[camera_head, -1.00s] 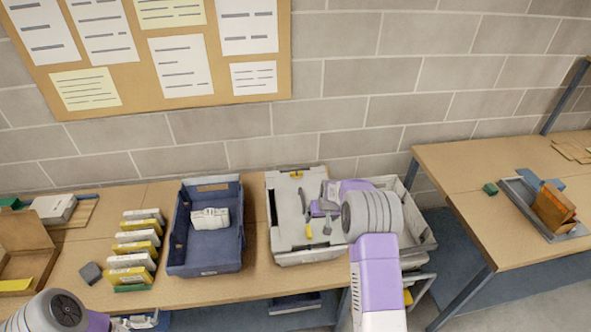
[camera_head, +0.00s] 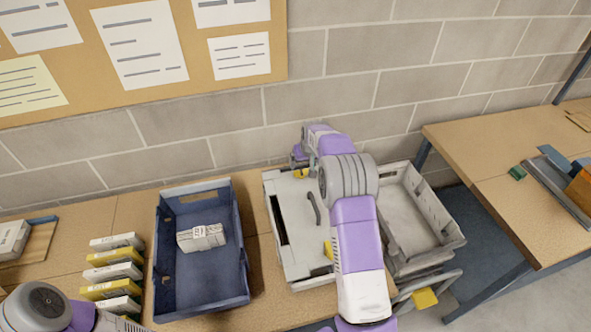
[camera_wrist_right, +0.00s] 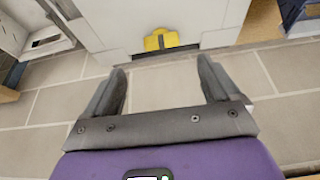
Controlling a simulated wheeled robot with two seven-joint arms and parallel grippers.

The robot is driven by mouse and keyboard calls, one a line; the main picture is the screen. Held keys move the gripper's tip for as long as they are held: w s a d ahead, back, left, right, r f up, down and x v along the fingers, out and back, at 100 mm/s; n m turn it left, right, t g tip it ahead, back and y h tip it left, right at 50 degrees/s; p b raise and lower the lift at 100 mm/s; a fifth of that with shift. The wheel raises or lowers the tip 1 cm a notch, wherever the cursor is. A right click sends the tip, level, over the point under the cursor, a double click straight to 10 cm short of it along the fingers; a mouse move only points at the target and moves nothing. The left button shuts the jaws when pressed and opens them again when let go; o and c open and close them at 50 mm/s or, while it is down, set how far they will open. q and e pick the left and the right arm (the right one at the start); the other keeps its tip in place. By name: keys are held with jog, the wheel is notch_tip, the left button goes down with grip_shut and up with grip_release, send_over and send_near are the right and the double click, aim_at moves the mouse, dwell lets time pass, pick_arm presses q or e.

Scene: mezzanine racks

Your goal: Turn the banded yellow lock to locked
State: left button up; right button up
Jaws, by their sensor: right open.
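A white case (camera_head: 292,224) lies on the bench, with a yellow lock (camera_head: 301,173) at its far, wall-side edge. In the right wrist view the yellow lock (camera_wrist_right: 160,40) sits on the case's side, in front of the fingers and roughly centred between them. Its bands and setting are too small to read. My right gripper (camera_wrist_right: 160,66) is open and empty, apart from the lock. In the head view my right gripper (camera_head: 298,156) is beyond the case's far edge, near the wall. My left arm shows at the lower left; its fingers cannot be made out.
A blue bin (camera_head: 205,281) with a pale packet (camera_head: 201,237) stands left of the case. A grey crate (camera_head: 437,205) is close on the right. Yellow and white boxes (camera_head: 112,275) stand in a row at left. The block wall (camera_head: 235,120) is close behind.

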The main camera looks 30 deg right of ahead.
aim_at(302, 171)
jog(key=x, duration=0.9)
jog(key=shift+w+a+f, duration=0.1)
jog(key=shift+w, duration=0.05)
jog(key=c, duration=1.5)
